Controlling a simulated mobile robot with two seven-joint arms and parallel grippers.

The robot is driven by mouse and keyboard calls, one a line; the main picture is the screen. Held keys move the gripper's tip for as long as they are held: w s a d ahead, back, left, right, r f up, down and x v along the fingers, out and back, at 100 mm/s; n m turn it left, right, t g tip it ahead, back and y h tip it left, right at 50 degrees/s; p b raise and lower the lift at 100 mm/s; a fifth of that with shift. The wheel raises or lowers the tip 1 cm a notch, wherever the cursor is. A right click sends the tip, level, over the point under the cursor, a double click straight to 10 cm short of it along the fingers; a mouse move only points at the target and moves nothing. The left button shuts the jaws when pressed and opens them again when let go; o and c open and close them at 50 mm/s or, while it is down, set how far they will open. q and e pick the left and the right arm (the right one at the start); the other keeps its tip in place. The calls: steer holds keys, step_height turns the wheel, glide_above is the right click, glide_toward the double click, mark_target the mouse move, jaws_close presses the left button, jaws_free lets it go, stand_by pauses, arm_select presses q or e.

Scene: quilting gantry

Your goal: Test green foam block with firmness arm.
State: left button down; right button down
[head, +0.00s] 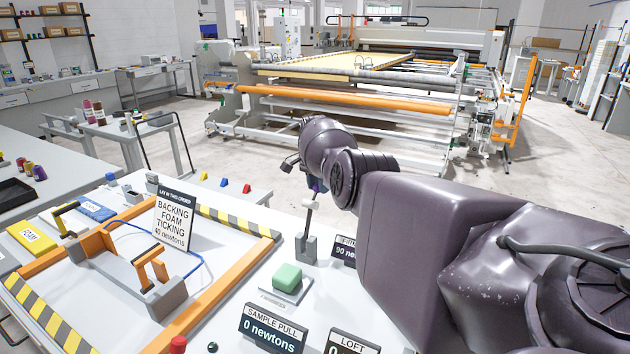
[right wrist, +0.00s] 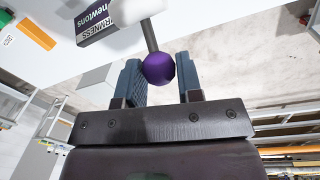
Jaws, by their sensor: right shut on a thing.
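The green foam block (head: 287,277) sits on a small grey plate (head: 273,292) on the white table, with nothing on top of it. The firmness arm (head: 309,219) is a thin rod rising nearly upright from a grey bracket (head: 306,247) just behind the block, with a white piece on it. Its purple ball knob (right wrist: 159,68) is between the fingers of my right gripper (right wrist: 160,84), which is shut on it. In the head view my right gripper (head: 315,184) is small and dark at the rod's top. My left gripper is not in view.
A firmness display (head: 344,251), partly behind my right arm, reads 90. The sample pull display (head: 273,328) reads 0 newtons, with a loft display (head: 350,343) beside it. An orange frame (head: 203,311) and a layer-order sign (head: 173,219) stand left of the block.

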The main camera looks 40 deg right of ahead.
steer(key=shift+d+f, duration=0.1)
steer(key=shift+d, duration=0.1)
stand_by(0.4)
steer(key=c, duration=1.1)
jaws_free()
steer(key=o, duration=0.3)
steer(key=shift+w+d+f, duration=0.25)
steer(key=shift+d+f, duration=0.05)
steer(key=shift+s+a+r, duration=0.1)
steer(key=shift+a+r, duration=0.15)
steer(key=shift+r, duration=0.05)
steer(key=r, duration=0.7)
steer(key=w+r, duration=0.1)
steer(key=r, duration=0.2)
steer(key=shift+r, duration=0.3)
steer(key=shift+s+f, duration=0.1)
